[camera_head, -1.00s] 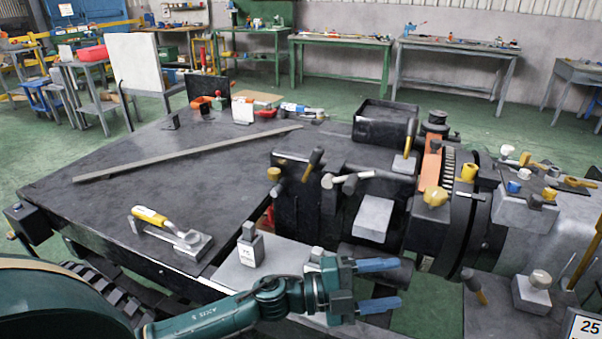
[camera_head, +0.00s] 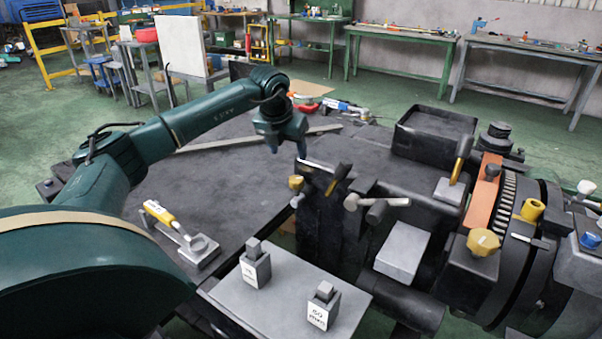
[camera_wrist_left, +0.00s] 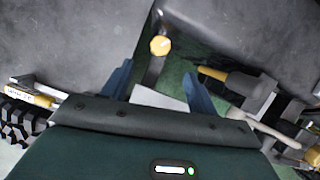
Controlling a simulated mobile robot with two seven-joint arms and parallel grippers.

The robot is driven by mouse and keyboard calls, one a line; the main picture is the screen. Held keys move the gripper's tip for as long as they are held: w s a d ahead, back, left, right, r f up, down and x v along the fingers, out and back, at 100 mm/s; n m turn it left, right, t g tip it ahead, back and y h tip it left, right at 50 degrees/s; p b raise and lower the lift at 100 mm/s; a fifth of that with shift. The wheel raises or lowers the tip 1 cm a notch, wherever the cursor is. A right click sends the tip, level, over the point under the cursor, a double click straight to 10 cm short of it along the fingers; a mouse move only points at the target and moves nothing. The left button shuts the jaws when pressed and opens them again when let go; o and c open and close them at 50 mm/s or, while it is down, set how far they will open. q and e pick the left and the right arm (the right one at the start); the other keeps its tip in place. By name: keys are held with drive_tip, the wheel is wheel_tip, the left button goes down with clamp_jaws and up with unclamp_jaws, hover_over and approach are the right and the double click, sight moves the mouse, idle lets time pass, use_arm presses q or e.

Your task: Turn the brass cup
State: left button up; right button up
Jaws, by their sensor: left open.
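A small brass cup (camera_head: 296,183) sits at the left end of the dark machine assembly, by the table's edge. In the left wrist view a brass-coloured round top (camera_wrist_left: 160,45), seemingly the same cup, shows beyond the fingertips on a dark upright. My left gripper (camera_head: 287,150) is open and points down, a little above and left of the cup in the head view. Its blue fingers (camera_wrist_left: 158,72) are apart, with nothing held between them. The cup looks clear of both fingers. My right gripper is in no view.
Two lever handles (camera_head: 338,178) stand right beside the cup. A yellow hex knob (camera_head: 483,242) and a yellow cylinder (camera_head: 532,210) are farther right. Two labelled blocks (camera_head: 256,265) (camera_head: 322,305) stand on a grey plate in front. The dark tabletop (camera_head: 215,185) has free room.

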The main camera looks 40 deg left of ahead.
sight(296, 178)
use_arm(q)
drive_tip(key=x, duration=1.1)
drive_tip(key=shift+w+f, duration=0.1)
drive_tip(key=shift+f, duration=0.3)
drive_tip(key=c, duration=1)
drive_tip(key=shift+m, duration=0.4)
drive_tip(key=m+h+b, duration=0.1)
drive_tip(key=m, duration=0.2)
drive_tip(key=shift+a+h, duration=0.1)
drive_tip(key=shift+h, duration=0.3)
drive_tip(key=shift+m+h+b, duration=0.45)
drive_tip(key=shift+m+h, duration=0.15)
drive_tip(key=shift+m, duration=1.4)
drive_tip(key=shift+a, duration=0.1)
